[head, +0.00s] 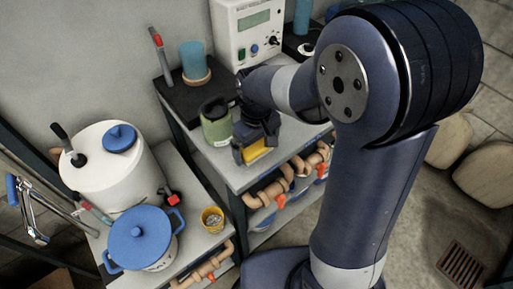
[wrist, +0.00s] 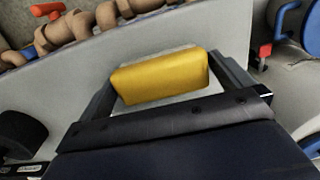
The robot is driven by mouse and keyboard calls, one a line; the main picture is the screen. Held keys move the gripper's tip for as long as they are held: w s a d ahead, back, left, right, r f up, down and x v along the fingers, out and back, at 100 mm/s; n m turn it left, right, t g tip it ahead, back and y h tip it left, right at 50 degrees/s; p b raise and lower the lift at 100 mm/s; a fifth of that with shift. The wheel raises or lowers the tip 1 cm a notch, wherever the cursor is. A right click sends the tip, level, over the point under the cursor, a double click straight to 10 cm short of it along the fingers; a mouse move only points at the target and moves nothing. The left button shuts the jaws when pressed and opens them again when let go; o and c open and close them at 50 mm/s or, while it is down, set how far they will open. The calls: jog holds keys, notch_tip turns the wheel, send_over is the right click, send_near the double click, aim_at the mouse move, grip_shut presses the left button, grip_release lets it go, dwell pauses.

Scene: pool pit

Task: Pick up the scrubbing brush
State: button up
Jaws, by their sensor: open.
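The scrubbing brush (wrist: 160,77) appears in the wrist view as a yellow block with a pale strip along its far side. It lies near the edge of the grey shelf top. In the head view its yellow face (head: 258,151) shows partly, below my gripper (head: 255,147). In the wrist view my gripper (wrist: 162,84) is open, with one finger to the left of the brush and one to the right. The right finger is close to the brush's end. I cannot tell whether either finger touches it, and its underside is hidden.
A green jar (head: 216,125) stands just left of my gripper. A white control box (head: 246,32) and a blue cup (head: 194,61) are behind. Orange-brown pipes (head: 272,192) lie below the shelf edge. A blue-lidded pot (head: 140,237) and a yellow cup (head: 212,219) stand lower left.

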aim_at(257, 146)
jog(key=shift+c, duration=0.4)
jog(key=c, duration=0.6)
jog(key=shift+r, duration=0.1)
jog(key=shift+c, duration=0.2)
notch_tip(257, 146, up, 10)
jog(key=o, duration=0.4)
jog(key=c, duration=0.3)
jog(key=shift+s, duration=0.1)
